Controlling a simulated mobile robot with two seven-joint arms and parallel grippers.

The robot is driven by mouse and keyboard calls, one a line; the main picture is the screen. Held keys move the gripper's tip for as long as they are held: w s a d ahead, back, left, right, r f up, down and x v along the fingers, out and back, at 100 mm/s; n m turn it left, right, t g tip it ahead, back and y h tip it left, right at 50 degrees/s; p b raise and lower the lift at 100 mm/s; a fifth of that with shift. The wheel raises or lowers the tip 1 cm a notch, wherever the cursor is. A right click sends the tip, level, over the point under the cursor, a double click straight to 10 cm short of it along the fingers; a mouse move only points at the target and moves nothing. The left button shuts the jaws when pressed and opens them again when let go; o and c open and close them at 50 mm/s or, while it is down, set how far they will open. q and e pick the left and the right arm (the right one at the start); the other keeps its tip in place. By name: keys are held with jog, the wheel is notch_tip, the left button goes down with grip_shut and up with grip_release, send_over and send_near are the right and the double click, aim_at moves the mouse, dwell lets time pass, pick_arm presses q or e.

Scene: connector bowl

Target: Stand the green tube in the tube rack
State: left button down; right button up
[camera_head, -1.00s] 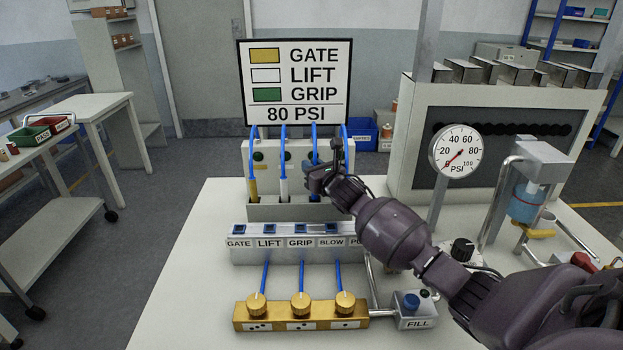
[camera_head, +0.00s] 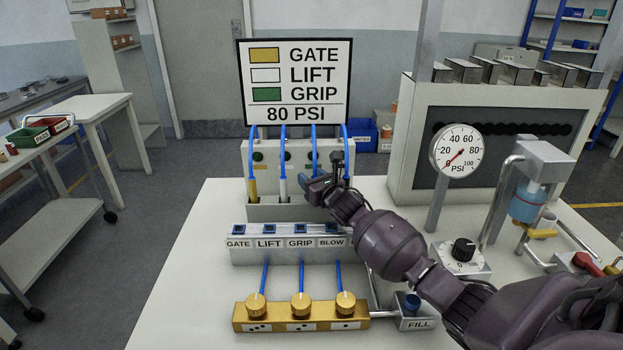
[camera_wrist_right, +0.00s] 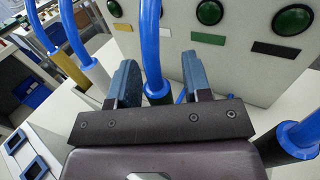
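The tube rack (camera_head: 285,213) looks to be the grey trough in front of the upright grey panel. A yellow-sleeved tube (camera_head: 253,188) and a white-sleeved tube (camera_head: 283,187) stand in it at the left. My right gripper (camera_head: 318,185) is at the trough's right part. In the right wrist view its two blue fingers (camera_wrist_right: 160,85) are apart. A blue hose (camera_wrist_right: 153,45) comes down between them, with a gap to the right finger. My left gripper is out of view.
The valve block (camera_head: 290,250) with labelled ports stands in front of the trough, and the brass manifold (camera_head: 300,316) in front of that. A gauge (camera_head: 456,152) stands at right.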

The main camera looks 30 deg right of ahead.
jog(key=shift+r, duration=0.1)
jog(key=shift+s+r, duration=0.1)
jog(key=shift+s, duration=0.05)
jog(key=s+p, duration=0.6)
jog(key=s, duration=0.5)
jog(key=shift+s+a, duration=0.15)
jog(key=shift+s, duration=0.2)
